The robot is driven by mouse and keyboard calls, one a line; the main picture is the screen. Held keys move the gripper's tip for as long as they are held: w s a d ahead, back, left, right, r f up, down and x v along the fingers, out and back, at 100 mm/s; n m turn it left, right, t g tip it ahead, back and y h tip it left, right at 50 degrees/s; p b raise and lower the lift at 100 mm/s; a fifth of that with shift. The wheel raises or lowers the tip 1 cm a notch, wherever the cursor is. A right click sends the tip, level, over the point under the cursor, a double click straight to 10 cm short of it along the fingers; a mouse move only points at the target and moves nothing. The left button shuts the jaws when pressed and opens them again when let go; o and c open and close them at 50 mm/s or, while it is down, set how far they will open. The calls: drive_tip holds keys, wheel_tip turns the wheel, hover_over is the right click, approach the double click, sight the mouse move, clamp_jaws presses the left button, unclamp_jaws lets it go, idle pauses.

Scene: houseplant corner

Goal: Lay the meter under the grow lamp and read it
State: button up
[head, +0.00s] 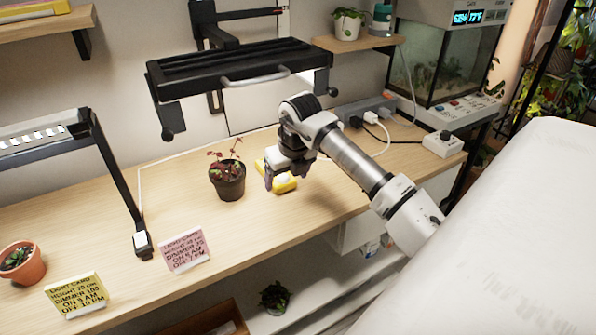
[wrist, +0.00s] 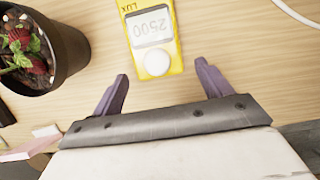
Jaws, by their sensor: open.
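The yellow light meter (head: 287,187) lies on the bench to the right of a potted dark-red plant (head: 228,182). In the wrist view the meter (wrist: 167,58) is face up with a white dome, the word LUX and a display that appears upside down and seems to read 2500. My gripper (head: 282,174) is over the meter and partly hides it. In the wrist view my gripper (wrist: 160,85) is open, its two purple fingers apart with the meter's dome end just ahead of the gap. A black grow lamp (head: 235,70) hangs above the bench behind the plant.
A second lamp (head: 45,135) stands at left. A pink card (head: 184,250), a yellow card (head: 76,296) and a terracotta pot (head: 22,265) stand along the front. A power strip (head: 365,110) and a dimmer box (head: 442,144) with cables lie at right.

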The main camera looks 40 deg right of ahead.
drive_tip(key=s, duration=0.2)
drive_tip(key=s+a, duration=0.1)
drive_tip(key=s, duration=0.1)
drive_tip(key=s+b, duration=0.1)
drive_tip(key=shift+s+a, duration=0.25)
drive_tip(key=shift+s, duration=0.15)
